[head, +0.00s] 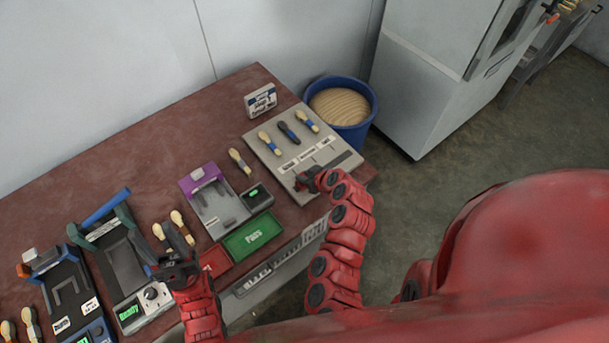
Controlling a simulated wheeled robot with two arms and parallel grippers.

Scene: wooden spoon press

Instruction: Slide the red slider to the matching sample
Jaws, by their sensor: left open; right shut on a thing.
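The grey sample board (262,151) lies at the right end of the table. It bears three spoon samples: a left one (268,141) and a right one (308,121) with pale and blue parts, and a mostly dark middle one (288,133). White labels (307,155) sit below them, and a dark slot (343,162) runs along the near side. My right gripper (307,182) is shut at the slot's left end, apparently on the red slider, which the red gripper hides. My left gripper (174,257) is open over the table's front, beside two loose spoons.
A purple and grey fixture (208,200) and a green tray marked Pass (253,236) stand left of the board. A dark press (118,262) is further left. A small sign (261,101) stands behind the board. A blue bin (368,112) stands beyond the table.

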